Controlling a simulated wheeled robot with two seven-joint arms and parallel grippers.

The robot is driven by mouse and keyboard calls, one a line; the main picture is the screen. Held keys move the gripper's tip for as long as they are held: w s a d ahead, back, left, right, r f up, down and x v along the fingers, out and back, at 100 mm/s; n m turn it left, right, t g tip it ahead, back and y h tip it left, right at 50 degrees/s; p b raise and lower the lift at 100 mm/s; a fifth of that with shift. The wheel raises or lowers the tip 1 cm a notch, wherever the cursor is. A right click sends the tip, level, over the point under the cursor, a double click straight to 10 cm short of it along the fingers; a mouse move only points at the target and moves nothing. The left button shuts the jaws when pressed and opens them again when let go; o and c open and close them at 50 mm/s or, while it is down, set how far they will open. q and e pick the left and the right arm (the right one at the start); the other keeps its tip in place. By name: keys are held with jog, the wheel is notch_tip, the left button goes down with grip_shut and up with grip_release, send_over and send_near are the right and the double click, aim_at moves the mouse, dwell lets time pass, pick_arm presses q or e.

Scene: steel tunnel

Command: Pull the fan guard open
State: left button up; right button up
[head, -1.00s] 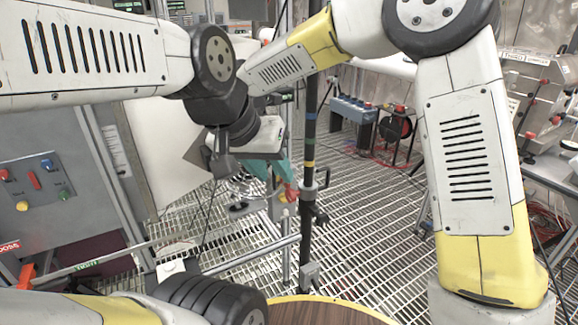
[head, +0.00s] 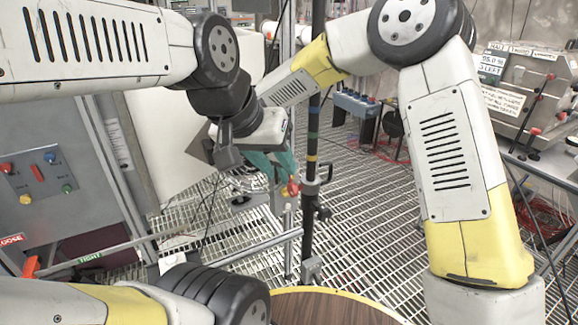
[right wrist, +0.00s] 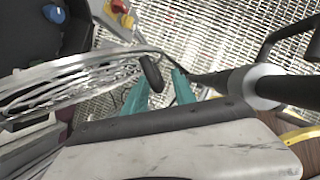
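The fan guard (right wrist: 75,85), a round cage of silvery wire rings, fills the left of the right wrist view. A short black grip (right wrist: 150,72) sits at its rim. My right gripper (right wrist: 161,76) has its two teal fingers apart, with the black grip in front of the gap, close to the left fingertip. Whether they touch, I cannot tell. In the head view, my right gripper (head: 272,160) points down beside the dark pole, and the guard (head: 243,182) is partly hidden below it.
A dark upright pole (head: 312,150) stands just right of the right gripper. A grey control panel (head: 40,175) with coloured buttons is at the left. A round wooden top (head: 325,307) lies in front. The grating floor (head: 370,220) at centre right is open.

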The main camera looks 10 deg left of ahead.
grip_shut()
dwell(1.3)
